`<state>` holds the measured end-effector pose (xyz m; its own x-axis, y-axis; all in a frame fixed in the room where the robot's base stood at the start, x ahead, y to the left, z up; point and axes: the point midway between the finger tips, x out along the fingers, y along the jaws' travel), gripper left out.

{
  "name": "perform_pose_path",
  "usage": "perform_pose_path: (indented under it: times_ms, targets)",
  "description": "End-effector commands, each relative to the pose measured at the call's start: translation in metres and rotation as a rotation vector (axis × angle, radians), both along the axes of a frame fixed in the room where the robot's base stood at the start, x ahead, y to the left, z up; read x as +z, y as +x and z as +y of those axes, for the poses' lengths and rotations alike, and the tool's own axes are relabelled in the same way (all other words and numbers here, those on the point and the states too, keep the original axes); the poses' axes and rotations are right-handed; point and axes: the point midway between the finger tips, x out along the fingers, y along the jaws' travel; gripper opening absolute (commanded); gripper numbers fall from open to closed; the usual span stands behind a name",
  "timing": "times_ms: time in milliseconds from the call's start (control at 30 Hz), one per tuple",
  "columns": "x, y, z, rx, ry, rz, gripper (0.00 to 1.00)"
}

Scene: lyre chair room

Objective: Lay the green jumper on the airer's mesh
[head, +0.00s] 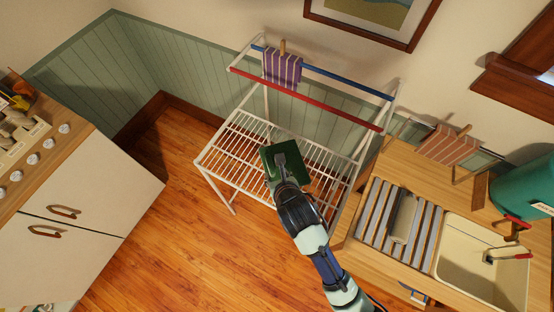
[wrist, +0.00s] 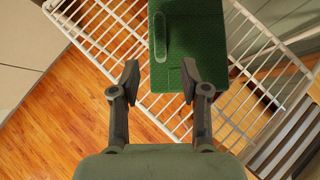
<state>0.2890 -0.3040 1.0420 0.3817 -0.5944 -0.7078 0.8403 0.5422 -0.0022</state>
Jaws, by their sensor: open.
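The green jumper (head: 298,164) lies flat over the airer's white mesh (head: 236,146), towards the mesh's right half. In the wrist view the jumper (wrist: 210,35) is a folded green panel with a sleeve outline showing, and white mesh bars (wrist: 105,35) pass on both sides of it. My gripper (head: 281,160) is above the jumper and hides part of it in the head view. In the wrist view my gripper (wrist: 158,75) is open, with nothing held between its fingers. The right finger overlaps the jumper, and the left finger is beside it.
The airer has a red rail (head: 305,98) and a blue rail (head: 345,80) above the mesh, with a purple striped cloth (head: 284,72) pegged there. A sink counter (head: 345,225) stands at the right. A white cabinet (head: 75,220) stands at the left, with clear floor between.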

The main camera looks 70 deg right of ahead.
Motion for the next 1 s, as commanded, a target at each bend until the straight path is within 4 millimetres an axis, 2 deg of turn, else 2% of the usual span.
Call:
perform_pose_path:
  times_ms: [433,567,667,767,900,1000]
  targets:
    - [0.0,0.0,0.0,-0.001,0.0,-0.002,0.45]
    - [0.012,0.016,0.01,-0.054,0.049,-0.103,0.45]
    - [0.037,0.048,0.035,-0.178,0.186,-0.322,0.45]
    - [0.071,0.086,0.075,-0.349,0.422,-0.598,0.45]
    - [0.117,0.125,0.143,-0.61,0.844,-0.908,0.45]
    - [0.15,0.143,0.195,-0.815,1.184,-1.045,0.45]
